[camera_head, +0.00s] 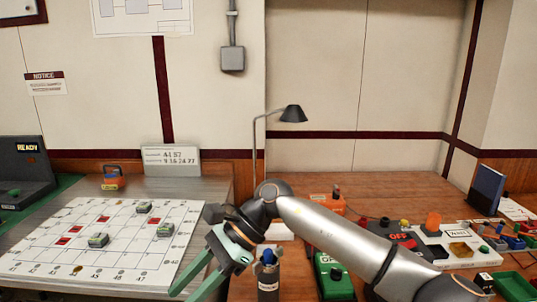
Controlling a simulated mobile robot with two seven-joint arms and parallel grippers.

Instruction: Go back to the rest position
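My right arm comes in from the lower right, and its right gripper (183,294) hangs over the gap between the grid board and the wooden bench. The lower fingertip runs to the bottom edge of the picture. My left gripper is not in view.
A white grid board (60,262) with small grey-green blocks (98,240) and red squares lies on the left table. A black desk lamp (293,113) stands behind my arm. The wooden bench holds a dark bottle (267,277), a green device (333,277) and several control boxes.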

